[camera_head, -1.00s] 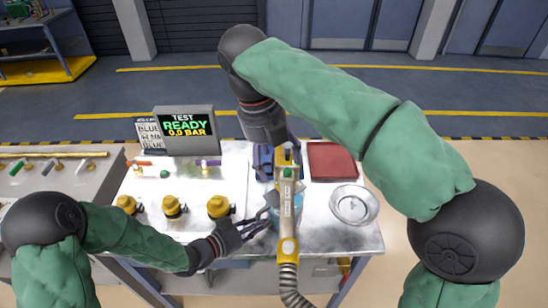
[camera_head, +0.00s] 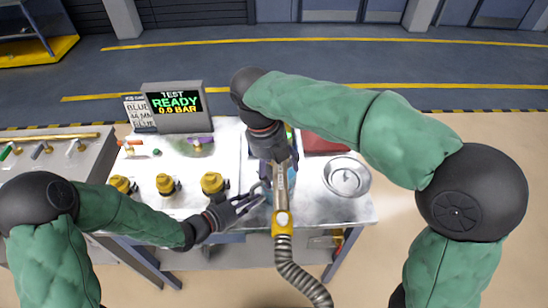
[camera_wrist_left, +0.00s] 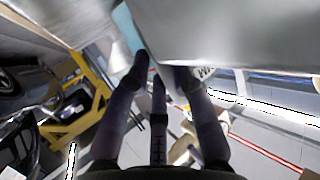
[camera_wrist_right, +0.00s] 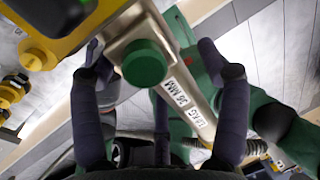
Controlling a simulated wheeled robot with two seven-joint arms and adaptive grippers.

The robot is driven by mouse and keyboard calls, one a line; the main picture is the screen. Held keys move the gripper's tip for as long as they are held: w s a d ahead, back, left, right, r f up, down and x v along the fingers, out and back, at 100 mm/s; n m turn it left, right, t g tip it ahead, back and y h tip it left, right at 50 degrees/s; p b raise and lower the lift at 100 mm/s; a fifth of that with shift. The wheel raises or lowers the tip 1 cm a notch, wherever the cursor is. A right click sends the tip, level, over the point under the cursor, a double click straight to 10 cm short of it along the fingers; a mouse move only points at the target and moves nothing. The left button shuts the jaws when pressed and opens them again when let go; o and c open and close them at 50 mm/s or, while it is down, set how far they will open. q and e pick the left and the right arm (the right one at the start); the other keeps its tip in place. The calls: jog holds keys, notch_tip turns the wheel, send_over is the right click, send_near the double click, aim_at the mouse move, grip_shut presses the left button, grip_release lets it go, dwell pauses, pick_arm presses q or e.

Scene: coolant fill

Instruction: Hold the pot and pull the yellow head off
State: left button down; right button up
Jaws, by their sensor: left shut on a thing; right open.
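The yellow head (camera_wrist_right: 65,30) fills the upper left of the right wrist view, with a green round cap (camera_wrist_right: 144,62) and a grey metal body labelled "36 MM". In the head view its metal body (camera_head: 284,188) stands above the table's right part and a grey hose leaves its yellow lower end. My right gripper (camera_wrist_right: 165,85) is open, its fingers spread around the metal body. My left gripper (camera_head: 257,197) is shut at the light-blue pot (camera_head: 267,196), which is mostly hidden behind the head. A light-blue edge of the pot also shows in the left wrist view (camera_wrist_left: 123,28).
Several yellow fittings (camera_head: 165,184) stand left of my left gripper. A round metal dish (camera_head: 346,177) and a red tray (camera_head: 322,141) lie to the right. A test screen (camera_head: 175,107) reads "READY 0.0 BAR". The corrugated hose (camera_head: 300,275) hangs over the front table edge.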

jog(key=shift+f, duration=0.15)
jog(key=shift+c, duration=0.4)
grip_shut()
jog(key=shift+r, duration=5.2)
